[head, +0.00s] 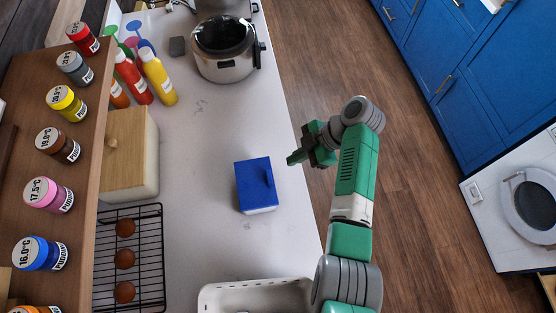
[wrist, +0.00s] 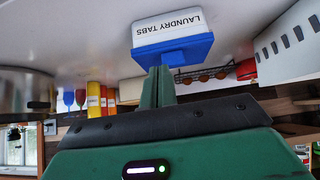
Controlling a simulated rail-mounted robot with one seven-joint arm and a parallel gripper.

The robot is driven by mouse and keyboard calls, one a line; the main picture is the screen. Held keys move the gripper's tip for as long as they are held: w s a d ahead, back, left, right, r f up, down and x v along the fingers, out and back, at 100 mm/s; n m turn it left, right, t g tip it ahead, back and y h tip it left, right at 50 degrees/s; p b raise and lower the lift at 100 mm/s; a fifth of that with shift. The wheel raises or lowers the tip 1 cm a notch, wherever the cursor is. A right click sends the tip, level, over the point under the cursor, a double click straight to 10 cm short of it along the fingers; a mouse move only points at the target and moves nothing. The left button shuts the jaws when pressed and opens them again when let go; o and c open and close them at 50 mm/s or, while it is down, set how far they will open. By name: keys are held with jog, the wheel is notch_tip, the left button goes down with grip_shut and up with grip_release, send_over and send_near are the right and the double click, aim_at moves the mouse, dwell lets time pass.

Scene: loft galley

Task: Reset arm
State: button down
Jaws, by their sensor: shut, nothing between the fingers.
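My green arm reaches over the right side of the counter (head: 215,130) in the head view. My gripper (head: 293,158) is shut and empty, beyond the counter's right edge and apart from everything on it. In the wrist view its closed green fingers (wrist: 158,86) point toward a white box with a blue lid (wrist: 172,40), marked LAUNDRY TABS. That box (head: 256,185) stands on the counter in the head view, left of the gripper with a gap between. The wrist picture appears upside down.
A rice cooker (head: 224,50) and sauce bottles (head: 157,77) stand at the back. A wire rack (head: 145,255) holds brown round items at left, below a wooden box (head: 128,150). Labelled jars line a shelf (head: 90,150). A white basin (head: 255,283) is at the front. Open floor lies right.

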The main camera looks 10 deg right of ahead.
jog(key=d, duration=0.2)
jog(key=d+f+b, duration=0.1)
jog(key=d, duration=0.1)
